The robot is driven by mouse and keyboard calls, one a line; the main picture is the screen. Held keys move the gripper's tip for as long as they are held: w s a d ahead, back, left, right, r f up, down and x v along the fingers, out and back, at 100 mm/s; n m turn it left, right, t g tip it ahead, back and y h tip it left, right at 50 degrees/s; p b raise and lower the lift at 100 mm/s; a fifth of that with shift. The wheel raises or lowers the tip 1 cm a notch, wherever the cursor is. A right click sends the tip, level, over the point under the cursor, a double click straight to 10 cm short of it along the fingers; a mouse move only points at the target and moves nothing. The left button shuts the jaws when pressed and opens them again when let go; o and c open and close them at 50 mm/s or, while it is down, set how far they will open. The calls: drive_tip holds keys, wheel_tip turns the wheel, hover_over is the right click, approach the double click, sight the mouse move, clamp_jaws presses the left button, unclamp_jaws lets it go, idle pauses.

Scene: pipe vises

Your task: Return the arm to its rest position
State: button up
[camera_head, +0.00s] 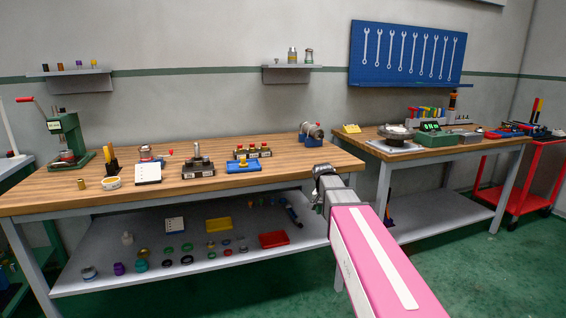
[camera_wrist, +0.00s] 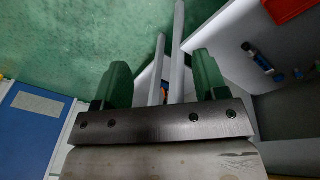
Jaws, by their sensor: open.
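My gripper (camera_wrist: 162,84) shows in the wrist view as two green fingers held wide apart on a dark metal bar. It is open, with nothing between the fingers. Past it lie the green floor and grey bench legs, beside the bench's lower shelf. In the head view my pink and grey arm (camera_head: 378,262) reaches up from the lower right to the front right corner of the wooden bench. The fingers cannot be made out in that view.
The long wooden bench (camera_head: 125,198) carries a green press (camera_head: 70,138) and several fixtures. Its lower shelf (camera_head: 105,281) holds small parts and a red tray (camera_head: 273,239). A second bench (camera_head: 400,154) and a red cart (camera_head: 522,182) stand right. Green floor is clear in front.

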drive_tip(key=s+f+n+y, duration=0.2)
drive_tip(key=s+f+n, duration=0.3)
drive_tip(key=s+f, duration=1.1)
drive_tip(key=s+d, duration=0.1)
drive_tip(key=s, duration=0.3)
drive_tip(key=shift+f+n+g, duration=0.15)
drive_tip(key=shift+n+g, duration=0.15)
